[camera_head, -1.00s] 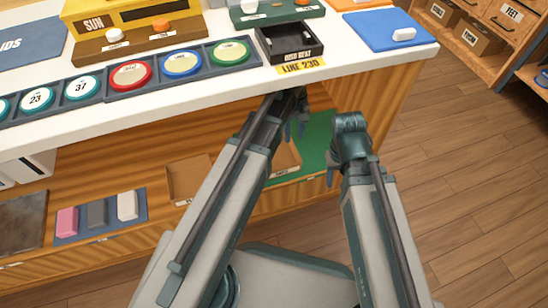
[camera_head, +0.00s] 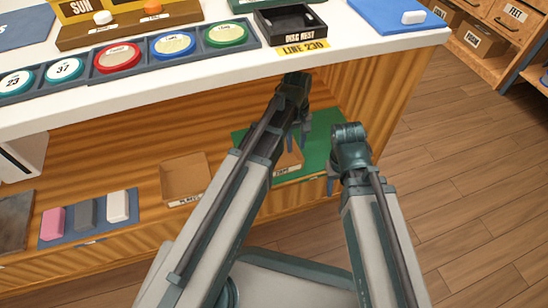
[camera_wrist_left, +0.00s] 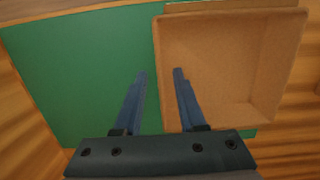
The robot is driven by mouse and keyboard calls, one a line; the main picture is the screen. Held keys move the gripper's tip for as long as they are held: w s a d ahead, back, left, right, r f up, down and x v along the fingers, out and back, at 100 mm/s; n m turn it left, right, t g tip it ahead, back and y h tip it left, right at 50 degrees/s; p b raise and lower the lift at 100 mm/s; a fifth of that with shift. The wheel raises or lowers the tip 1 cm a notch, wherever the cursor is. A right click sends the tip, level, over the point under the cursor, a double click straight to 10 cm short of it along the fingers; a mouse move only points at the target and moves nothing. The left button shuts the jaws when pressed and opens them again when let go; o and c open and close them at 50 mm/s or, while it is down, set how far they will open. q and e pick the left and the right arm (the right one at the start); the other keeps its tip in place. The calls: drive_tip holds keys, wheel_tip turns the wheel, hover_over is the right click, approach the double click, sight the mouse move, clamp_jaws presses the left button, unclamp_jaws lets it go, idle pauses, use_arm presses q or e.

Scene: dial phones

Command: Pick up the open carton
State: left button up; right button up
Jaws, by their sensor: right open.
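An open, empty brown carton (camera_head: 290,158) sits on a green mat on the lower shelf, partly hidden by my left arm. In the left wrist view the open carton (camera_wrist_left: 225,65) fills the right side, with its inside floor visible. My left gripper (camera_head: 300,138) is above the mat beside the carton. In the left wrist view its fingers (camera_wrist_left: 161,72) are apart and empty, one over the mat and one overlapping the carton's left wall; contact cannot be told. My right gripper (camera_head: 331,182) is open at the shelf's front right, apart from the carton.
The white counter (camera_head: 390,44) overhangs the shelf and holds several dials and a black tray (camera_head: 291,27). The green mat (camera_head: 325,130) has bare room around the carton. Another brown tray (camera_head: 186,180) and a blue mat with blocks (camera_head: 90,222) lie to the left.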

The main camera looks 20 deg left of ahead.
use_arm(q)
drive_tip(key=shift+r, duration=0.1)
clamp_jaws()
idle(1.2)
